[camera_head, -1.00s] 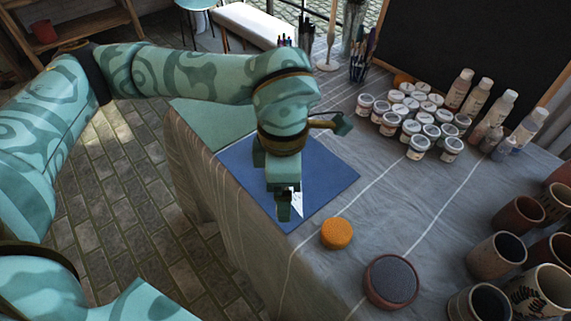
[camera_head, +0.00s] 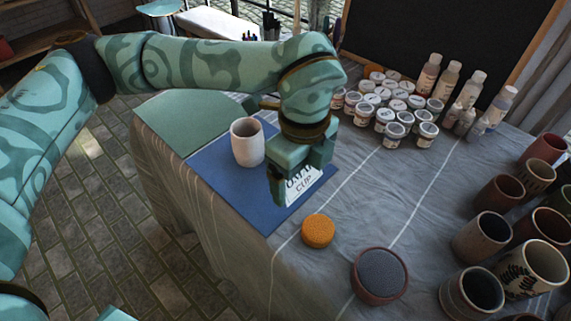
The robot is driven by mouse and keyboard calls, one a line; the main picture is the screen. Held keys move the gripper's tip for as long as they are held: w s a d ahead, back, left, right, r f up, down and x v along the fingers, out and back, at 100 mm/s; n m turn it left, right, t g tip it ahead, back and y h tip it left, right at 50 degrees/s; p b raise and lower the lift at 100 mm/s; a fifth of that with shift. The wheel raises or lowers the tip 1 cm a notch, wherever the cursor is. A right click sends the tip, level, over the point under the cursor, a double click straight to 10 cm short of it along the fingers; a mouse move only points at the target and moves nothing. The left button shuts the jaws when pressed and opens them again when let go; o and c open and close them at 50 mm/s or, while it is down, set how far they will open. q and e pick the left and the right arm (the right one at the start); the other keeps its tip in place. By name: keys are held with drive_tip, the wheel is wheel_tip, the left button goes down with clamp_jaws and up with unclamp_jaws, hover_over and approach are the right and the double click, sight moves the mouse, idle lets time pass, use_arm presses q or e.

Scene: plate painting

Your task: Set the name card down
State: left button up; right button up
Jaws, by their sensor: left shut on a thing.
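The name card (camera_head: 304,183) is white with dark lettering, of which "CUP" can be read. It stands tilted at the right part of the blue mat (camera_head: 218,185). My left gripper (camera_head: 300,190) is shut on the card from above, and its fingers hide part of it. I cannot tell whether the card's lower edge touches the mat. A pale cup (camera_head: 247,142) stands upright on the mat, left of the gripper and apart from it. My right gripper is not in view.
An orange sponge (camera_head: 318,231) and a dark round pad in a reddish dish (camera_head: 380,274) lie in front. Several paint jars (camera_head: 396,131) and bottles (camera_head: 427,75) stand behind right. Several clay cups (camera_head: 482,237) line the right side. A green mat (camera_head: 180,118) lies clear at the left.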

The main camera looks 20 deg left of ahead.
use_arm(q)
drive_tip(key=w+f+b, duration=0.2)
drive_tip(key=w+f, duration=0.1)
drive_tip(key=w, duration=0.1)
drive_tip(key=w+f+b, duration=0.2)
drive_tip(key=w+f, duration=0.1)
drive_tip(key=w, duration=0.1)
drive_tip(key=w+f+b, duration=0.2)
drive_tip(key=w, duration=0.1)
drive_tip(key=shift+w+f, duration=0.4)
drive_tip(key=f+b, duration=0.1)
drive_tip(key=f, duration=0.1)
drive_tip(key=f+b, duration=0.2)
drive_tip(key=shift+w, duration=0.4)
drive_tip(key=shift+f+b, duration=0.1)
drive_tip(key=shift+b, duration=0.2)
drive_tip(key=shift+r, duration=0.3)
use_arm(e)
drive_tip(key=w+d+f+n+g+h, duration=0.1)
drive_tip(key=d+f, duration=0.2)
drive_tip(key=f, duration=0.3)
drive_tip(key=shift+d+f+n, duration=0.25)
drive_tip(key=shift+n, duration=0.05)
use_arm(q)
drive_tip(key=shift+f, duration=0.15)
drive_tip(key=o, duration=1)
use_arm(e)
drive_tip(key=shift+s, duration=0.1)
